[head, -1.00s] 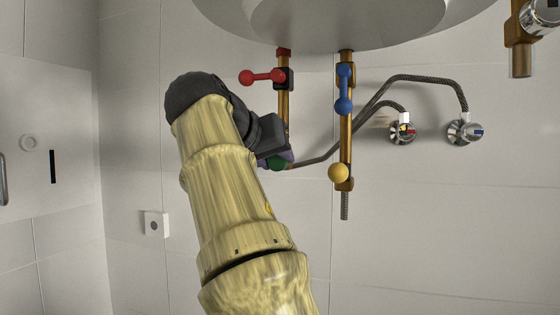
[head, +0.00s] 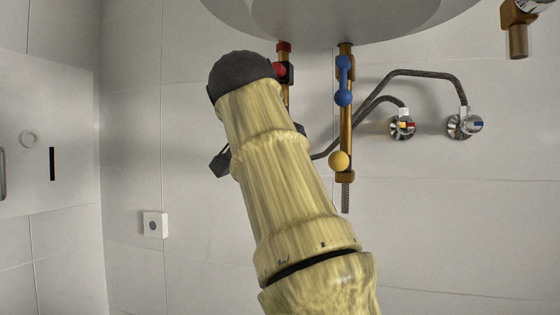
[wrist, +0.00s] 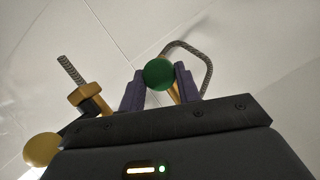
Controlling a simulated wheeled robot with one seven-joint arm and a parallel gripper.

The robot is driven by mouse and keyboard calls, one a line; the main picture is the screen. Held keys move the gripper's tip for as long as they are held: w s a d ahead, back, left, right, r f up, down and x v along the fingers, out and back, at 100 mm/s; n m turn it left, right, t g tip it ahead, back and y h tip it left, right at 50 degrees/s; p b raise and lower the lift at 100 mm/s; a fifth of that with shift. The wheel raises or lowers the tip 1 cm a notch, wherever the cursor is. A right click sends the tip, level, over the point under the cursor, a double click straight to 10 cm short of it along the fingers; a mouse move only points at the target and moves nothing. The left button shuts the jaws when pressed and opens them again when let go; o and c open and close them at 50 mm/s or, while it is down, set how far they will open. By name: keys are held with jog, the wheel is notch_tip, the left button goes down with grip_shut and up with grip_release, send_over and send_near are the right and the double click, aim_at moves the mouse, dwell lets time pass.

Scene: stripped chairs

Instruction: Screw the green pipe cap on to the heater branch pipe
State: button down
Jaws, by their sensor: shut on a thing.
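The green pipe cap (wrist: 159,74) shows as a round green end between the two purple fingers of my gripper (wrist: 160,88) in the wrist view. My gripper is shut on it. A copper-coloured part (wrist: 175,94) shows just behind the cap; whether the cap is threaded on it I cannot tell.
A second copper pipe (head: 345,130) with a blue handle (head: 344,85), a yellow ball (head: 339,160) and a braided end hangs to the right. Braided hoses run to two chrome wall valves (head: 402,127). The white tank (head: 350,18) is overhead. Wall space below is clear.

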jog(key=m+b, duration=0.1)
jog(key=m+t+y+b, duration=0.1)
jog(key=shift+d+f+m, duration=0.15)
jog(key=shift+f+m, duration=0.15)
jog(key=c, duration=1.4)
grip_release()
jog(key=shift+r+y+b, duration=0.1)
jog(key=shift+y+b, duration=0.2)
jog(key=shift+b, duration=0.05)
jog(key=shift+c, duration=0.2)
jog(key=o, duration=0.5)
jog(key=shift+r, duration=0.1)
jog(key=shift+s, duration=0.1)
jog(key=v, duration=1.7)
jog(key=shift+s, duration=0.2)
